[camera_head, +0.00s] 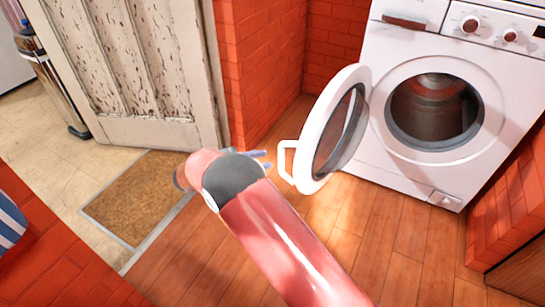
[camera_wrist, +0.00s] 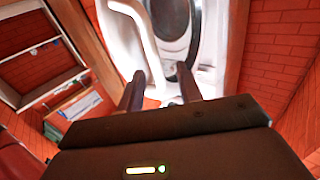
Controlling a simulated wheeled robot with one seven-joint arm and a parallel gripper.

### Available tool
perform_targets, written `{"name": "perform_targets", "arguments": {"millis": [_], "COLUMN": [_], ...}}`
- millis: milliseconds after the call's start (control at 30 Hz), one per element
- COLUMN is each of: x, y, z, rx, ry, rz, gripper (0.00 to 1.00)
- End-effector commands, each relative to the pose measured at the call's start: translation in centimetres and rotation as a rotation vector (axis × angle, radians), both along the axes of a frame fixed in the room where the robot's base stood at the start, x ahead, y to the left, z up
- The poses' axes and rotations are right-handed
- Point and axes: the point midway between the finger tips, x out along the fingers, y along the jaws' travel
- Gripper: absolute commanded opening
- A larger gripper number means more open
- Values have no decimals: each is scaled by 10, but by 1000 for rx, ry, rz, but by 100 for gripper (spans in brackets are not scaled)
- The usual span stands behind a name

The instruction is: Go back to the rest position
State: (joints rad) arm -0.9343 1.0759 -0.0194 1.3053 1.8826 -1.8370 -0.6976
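My gripper (camera_head: 263,159) is at the end of my pink arm, just left of the washing machine's open door (camera_head: 327,150). In the wrist view its two dark fingers (camera_wrist: 160,88) stand apart, with no object seen gripped between them. The white door handle (camera_head: 284,162) is a short way beyond the fingertips in the head view. In the wrist view the handle (camera_wrist: 147,45) runs down toward the space between the fingers. I cannot tell whether they touch it. The round door stands wide open, swung out to the left of the drum opening (camera_head: 434,107).
The white washing machine (camera_head: 400,165) stands between red brick walls (camera_head: 268,60). A worn white door (camera_head: 130,70) and a brown doormat (camera_head: 140,195) are at the left. A tall metal bin (camera_head: 55,85) is at the far left. Wooden floor (camera_head: 385,240) lies clear in front of the machine.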

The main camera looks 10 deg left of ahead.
Motion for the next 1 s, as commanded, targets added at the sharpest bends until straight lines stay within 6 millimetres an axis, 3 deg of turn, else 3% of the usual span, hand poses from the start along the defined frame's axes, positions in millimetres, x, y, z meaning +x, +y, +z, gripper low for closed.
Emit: {"name": "perform_targets", "arguments": {"millis": [200,700,767,867,1000], "x": [-7,-1,10,42,99], "y": [12,10,6,-6,-30], "z": [0,6,17,49,121], "rx": [0,14,41,115,255], "ry": [0,-8,-23,-65,-142], "rz": [-1,12,41,136,354], "gripper": [36,36,36,36,36]}}
